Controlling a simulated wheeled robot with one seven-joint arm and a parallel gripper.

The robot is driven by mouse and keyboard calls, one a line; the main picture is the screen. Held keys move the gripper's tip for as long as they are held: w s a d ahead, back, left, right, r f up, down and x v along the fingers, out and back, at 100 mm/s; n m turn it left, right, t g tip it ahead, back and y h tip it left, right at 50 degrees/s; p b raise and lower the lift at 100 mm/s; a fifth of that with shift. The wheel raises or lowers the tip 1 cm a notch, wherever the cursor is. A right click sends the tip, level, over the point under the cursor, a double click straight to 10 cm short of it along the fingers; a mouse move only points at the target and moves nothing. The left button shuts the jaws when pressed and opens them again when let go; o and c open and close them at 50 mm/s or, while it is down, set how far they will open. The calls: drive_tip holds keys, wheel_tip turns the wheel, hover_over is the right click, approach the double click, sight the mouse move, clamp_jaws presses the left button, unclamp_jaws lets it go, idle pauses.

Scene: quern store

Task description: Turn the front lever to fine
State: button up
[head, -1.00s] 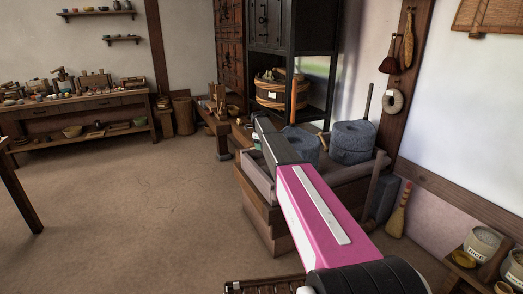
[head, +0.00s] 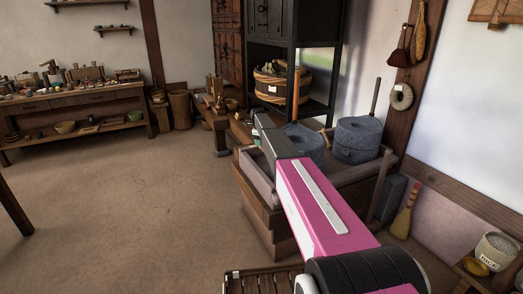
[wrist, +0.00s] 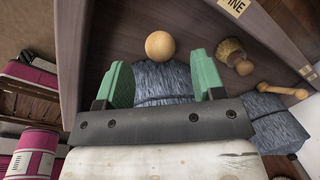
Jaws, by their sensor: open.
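Two grey stone querns stand in a wooden trough (head: 266,216): a nearer one (head: 303,141), partly behind my arm, and a right one (head: 358,139) with an upright handle. My gripper (wrist: 164,70) has green fingers, spread apart and empty, above a grey quern (wrist: 160,82) in the wrist view. A round pale wooden knob (wrist: 160,45) shows just beyond the fingertips, roughly centred between them. I cannot tell if it is the front lever's end; no lever shaft shows. A label (wrist: 234,6) cut by the top edge reads "INE".
In the wrist view a brush (wrist: 234,58) and a wooden tool (wrist: 283,90) lie to the right, near another grey stone (wrist: 279,132). A dark cabinet (head: 268,20) stands behind the trough. Floor (head: 120,210) to the left is open.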

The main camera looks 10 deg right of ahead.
drive_tip(key=f, duration=0.4)
drive_tip(key=w+f, duration=0.1)
drive_tip(key=f, duration=0.2)
drive_tip(key=shift+d, duration=0.35)
clamp_jaws()
